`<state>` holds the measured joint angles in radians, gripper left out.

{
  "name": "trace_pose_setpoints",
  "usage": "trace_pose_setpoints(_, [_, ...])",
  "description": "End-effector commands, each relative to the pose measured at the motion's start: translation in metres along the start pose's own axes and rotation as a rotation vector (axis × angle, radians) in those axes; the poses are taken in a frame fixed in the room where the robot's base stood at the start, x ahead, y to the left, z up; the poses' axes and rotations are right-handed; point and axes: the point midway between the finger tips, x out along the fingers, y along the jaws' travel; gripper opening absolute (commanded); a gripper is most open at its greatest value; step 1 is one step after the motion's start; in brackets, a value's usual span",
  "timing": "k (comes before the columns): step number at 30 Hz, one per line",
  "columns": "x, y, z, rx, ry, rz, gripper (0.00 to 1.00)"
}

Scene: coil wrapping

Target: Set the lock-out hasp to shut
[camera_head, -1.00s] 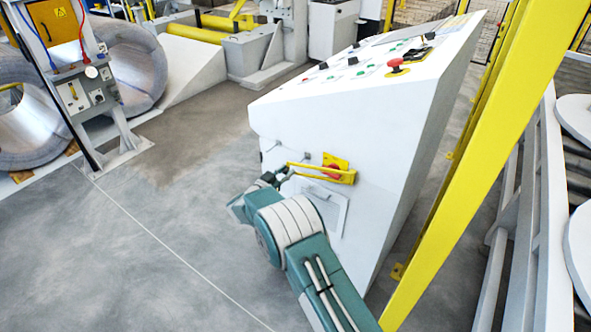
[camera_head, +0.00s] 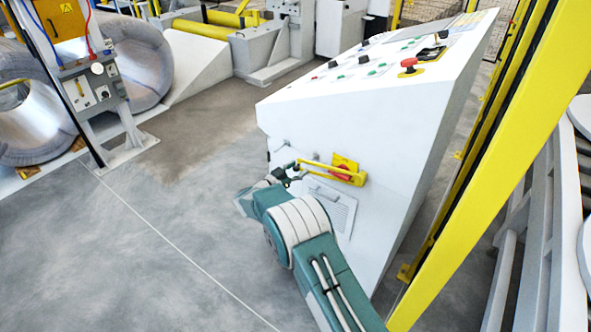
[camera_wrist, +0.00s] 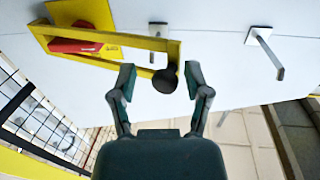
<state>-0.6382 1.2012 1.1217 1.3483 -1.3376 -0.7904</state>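The lock-out hasp is a yellow open frame on the white console's side panel, in the head view (camera_head: 318,165) and the wrist view (camera_wrist: 130,42). It sits by a yellow plate (camera_wrist: 88,12) with a red handle (camera_wrist: 75,46). A dark round knob (camera_wrist: 165,81) is at the hasp's free end. My gripper (camera_head: 289,176) is close to that end. In the wrist view its two fingers (camera_wrist: 160,79) are apart, one on each side of the knob, with a visible gap to each. Whether the hasp is latched cannot be told.
The white console (camera_head: 345,105) stands ahead, with a red button (camera_head: 408,64) on its sloped top. A metal bracket (camera_wrist: 265,50) sticks out of the panel beside the gripper. A yellow post (camera_head: 485,165) rises on the right. Floor at the left is clear.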

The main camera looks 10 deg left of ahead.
Motion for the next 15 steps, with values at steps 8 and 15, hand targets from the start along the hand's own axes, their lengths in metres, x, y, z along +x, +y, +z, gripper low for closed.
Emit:
trace_pose_setpoints(8, [-0.004,-0.003,0.001,-0.002,0.001,-0.005,0.64])
trace_pose_setpoints(15, [-0.039,-0.004,0.0,-0.002,0.001,-0.008,0.64])
